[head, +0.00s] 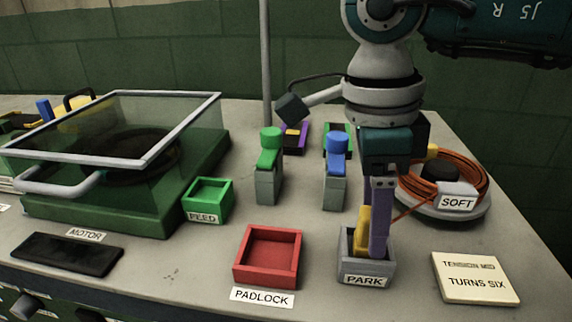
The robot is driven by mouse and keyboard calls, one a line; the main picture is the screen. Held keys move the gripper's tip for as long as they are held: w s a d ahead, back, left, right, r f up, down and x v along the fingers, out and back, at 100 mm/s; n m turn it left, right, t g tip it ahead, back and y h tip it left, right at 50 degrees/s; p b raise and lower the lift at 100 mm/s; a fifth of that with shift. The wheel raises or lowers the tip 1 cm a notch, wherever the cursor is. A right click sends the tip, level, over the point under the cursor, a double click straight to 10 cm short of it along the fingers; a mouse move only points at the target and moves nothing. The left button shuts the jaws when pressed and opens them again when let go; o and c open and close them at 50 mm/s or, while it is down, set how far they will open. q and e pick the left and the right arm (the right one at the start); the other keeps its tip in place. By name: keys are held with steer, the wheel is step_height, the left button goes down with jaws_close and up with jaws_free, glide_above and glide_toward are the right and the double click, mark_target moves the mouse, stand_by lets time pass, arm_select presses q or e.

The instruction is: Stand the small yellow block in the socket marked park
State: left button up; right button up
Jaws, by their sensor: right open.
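The small yellow block (362,232) stands in the grey socket marked PARK (382,270), its lower end hidden by the socket's front wall. It looks close to upright, though I cannot tell exactly. My right gripper (379,245) points straight down over this socket. A purple finger reaches into the socket just right of the block and covers part of it. The jaws are open; I cannot tell whether a finger touches the block. My left gripper is not in view.
A red tray (267,257) marked PADLOCK and a green box (208,198) marked FEED are to the left. Green- and blue-topped posts (268,183) (335,185) stand behind. An orange cable coil (411,188) and a cream sign (474,278) are to the right. A glass-lidded case (190,197) fills the left.

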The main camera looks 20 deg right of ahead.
mark_target(362, 211)
steer(key=shift+r, duration=0.1)
step_height(362, 211, up, 12)
steer(key=a, duration=0.1)
steer(key=shift+w, duration=0.4)
steer(key=shift+a, duration=0.15)
